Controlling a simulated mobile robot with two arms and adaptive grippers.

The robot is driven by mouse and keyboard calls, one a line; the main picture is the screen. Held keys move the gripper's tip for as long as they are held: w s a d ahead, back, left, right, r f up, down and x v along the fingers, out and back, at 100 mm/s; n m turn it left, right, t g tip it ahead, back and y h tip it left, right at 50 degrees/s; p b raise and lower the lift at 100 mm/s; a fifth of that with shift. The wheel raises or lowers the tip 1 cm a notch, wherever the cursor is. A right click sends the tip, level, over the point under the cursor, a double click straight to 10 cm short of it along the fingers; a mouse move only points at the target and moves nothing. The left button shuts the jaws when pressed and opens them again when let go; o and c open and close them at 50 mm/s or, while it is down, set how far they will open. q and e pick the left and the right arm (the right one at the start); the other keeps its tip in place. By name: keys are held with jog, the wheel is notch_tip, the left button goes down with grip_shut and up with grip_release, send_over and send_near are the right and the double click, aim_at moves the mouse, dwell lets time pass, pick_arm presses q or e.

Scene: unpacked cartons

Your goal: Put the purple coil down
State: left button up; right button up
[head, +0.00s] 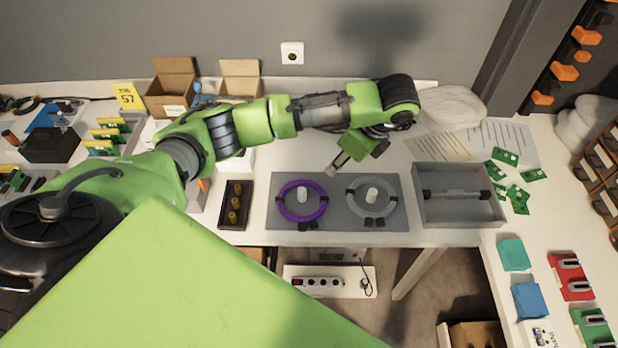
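The purple coil (283,207) lies flat on a grey mat (335,221), around a white peg (302,195). Small dark clips show at its lower edge. A grey coil (391,207) lies beside it on the same mat, around a second white peg (372,195). My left gripper (335,168) hangs above the mat's back edge, between the two coils and apart from both. Nothing shows in it. Its fingers are small and seen at an angle, so I cannot tell if they are open. My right gripper is not in view.
A grey tray (463,216) with a dark-ended bar stands right of the mat. A dark box (228,219) with several brass parts stands left. Green circuit boards (519,197) lie at right. Open cartons (171,92) stand at the back. The table's front edge runs just below the mat.

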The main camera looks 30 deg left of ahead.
pick_arm(q)
send_near(317, 184)
jog(key=shift+p+x, duration=0.3)
jog(key=shift+x, duration=0.85)
jog(key=p+x, duration=0.1)
jog(key=x, duration=0.4)
jog(key=shift+s+a+f, duration=0.1)
jog(key=shift+f, duration=0.1)
jog(key=shift+a+f, duration=0.15)
jog(key=shift+f, duration=0.25)
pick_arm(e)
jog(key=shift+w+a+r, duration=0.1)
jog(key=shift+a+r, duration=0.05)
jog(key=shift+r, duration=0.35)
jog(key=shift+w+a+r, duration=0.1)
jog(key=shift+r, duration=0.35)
pick_arm(q)
grip_shut()
